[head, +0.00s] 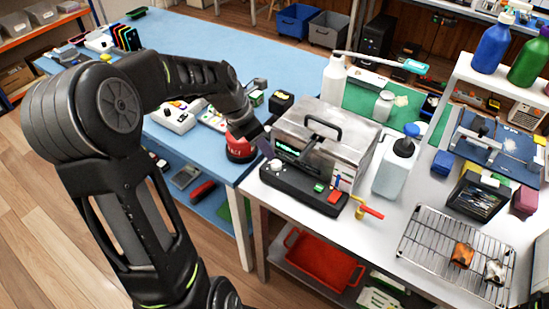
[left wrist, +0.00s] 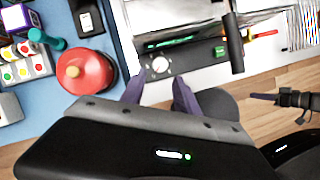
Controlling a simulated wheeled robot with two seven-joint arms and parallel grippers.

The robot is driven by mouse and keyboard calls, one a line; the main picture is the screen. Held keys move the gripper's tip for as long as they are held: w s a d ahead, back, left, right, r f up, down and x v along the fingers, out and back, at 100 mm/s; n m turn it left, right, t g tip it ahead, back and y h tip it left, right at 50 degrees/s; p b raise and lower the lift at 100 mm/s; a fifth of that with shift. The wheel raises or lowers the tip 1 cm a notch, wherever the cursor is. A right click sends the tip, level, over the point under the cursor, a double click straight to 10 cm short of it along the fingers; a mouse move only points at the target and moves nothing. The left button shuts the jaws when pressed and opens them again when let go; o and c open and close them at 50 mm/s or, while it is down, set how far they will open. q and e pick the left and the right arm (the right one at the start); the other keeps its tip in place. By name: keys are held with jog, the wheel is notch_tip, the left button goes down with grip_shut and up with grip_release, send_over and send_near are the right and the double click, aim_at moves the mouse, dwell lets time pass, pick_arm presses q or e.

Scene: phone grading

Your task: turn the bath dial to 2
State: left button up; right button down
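The bath (head: 325,145) is a grey metal box with a lid and black handle on the white bench. Its black front panel (head: 300,188) carries a white round dial (head: 274,165); the dial also shows in the left wrist view (left wrist: 160,64). The dial's numbers and pointer are too small to read. My left gripper (head: 267,150) is close to the dial in the head view. In the left wrist view its two purple fingers (left wrist: 158,90) are apart and empty, with the dial just beyond the tips. What seems to be my right gripper (left wrist: 264,97) shows edge-on at the right.
A red round pot (head: 240,147) stands left of the bath on the blue table. A green button and red switch (head: 334,196) sit on the panel's right. A yellow-and-red tool (head: 368,209), white bottle (head: 395,168) and wire rack (head: 455,250) are to the right.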

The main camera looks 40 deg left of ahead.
aim_at(276, 163)
pick_arm(q)
jog(key=x, duration=0.7)
jog(key=shift+w+d+f+p, duration=0.1)
jog(key=shift+f+p, duration=0.25)
grip_shut()
